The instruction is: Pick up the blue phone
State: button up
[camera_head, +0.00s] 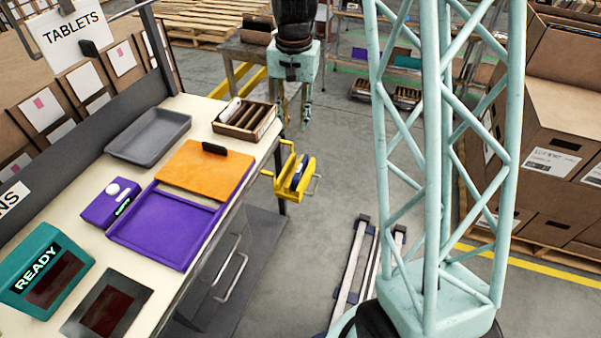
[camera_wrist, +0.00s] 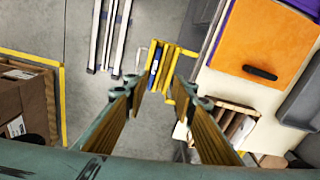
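A narrow blue item, likely the blue phone (camera_head: 299,172), stands edge-on in a small yellow holder (camera_head: 308,184) with side handles, off the right side of the workbench. In the wrist view the blue strip (camera_wrist: 154,64) shows between the yellow walls of the holder (camera_wrist: 164,77), beyond my fingertips. Most of its face is hidden by the holder. My gripper (camera_head: 295,112) points down above and behind the holder, apart from it. In the wrist view my gripper (camera_wrist: 160,84) is open, with nothing between its fingers.
A wooden rack (camera_head: 237,133) with several slots sits on the bench (camera_head: 210,110) beside the holder. An orange board (camera_head: 195,172) bears a black handle-like piece. A purple tray (camera_head: 158,232) and grey tray (camera_head: 150,136) lie nearby. Open floor (camera_head: 335,150) lies right of the holder.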

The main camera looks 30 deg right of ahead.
jog(key=w+d+f+m, duration=0.1)
jog(key=w+d+f, duration=0.2)
jog(key=f, duration=0.7)
jog(key=shift+d+m+g, duration=0.3)
jog(key=shift+d, duration=0.25)
jog(key=shift+f, duration=0.15)
send_over(301, 166)
jog(key=shift+w+f+b, duration=0.15)
jog(key=shift+f+b, duration=0.3)
jog(key=shift+f, duration=3.75)
jog(key=shift+f, duration=0.15)
jog(key=shift+f+b, duration=0.5)
jog(key=shift+f, duration=1.95)
jog(key=shift+c, duration=0.7)
grip_shut()
